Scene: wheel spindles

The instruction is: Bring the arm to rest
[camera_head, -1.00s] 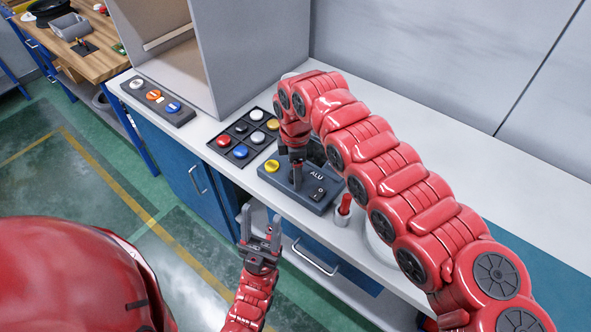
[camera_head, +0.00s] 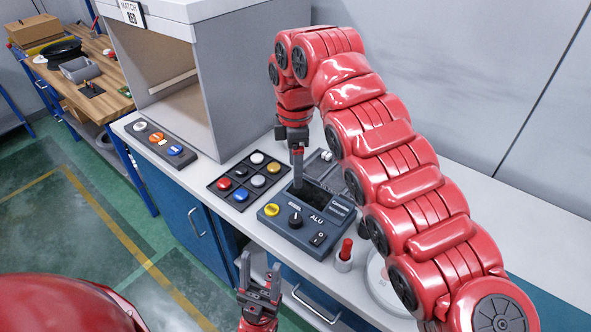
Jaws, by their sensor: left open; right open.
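My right arm reaches over the white counter from the right. Its gripper (camera_head: 298,186) points down above the back part of the dark ALU box (camera_head: 285,232), near a dark opening in its top. Its fingers are seen nearly edge-on and hold nothing visible; I cannot tell whether they touch the box. The ALU box has a yellow button, a black knob and a black switch on top. My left gripper (camera_head: 259,268) is low in front of the counter, fingers up, open and empty.
A black tray (camera_head: 225,197) of coloured round pieces lies left of the box. A panel with several buttons (camera_head: 160,143) and a grey cabinet (camera_head: 230,80) stand further left. A small cup with a red item (camera_head: 344,256) and a round white dish (camera_head: 376,275) are on the right.

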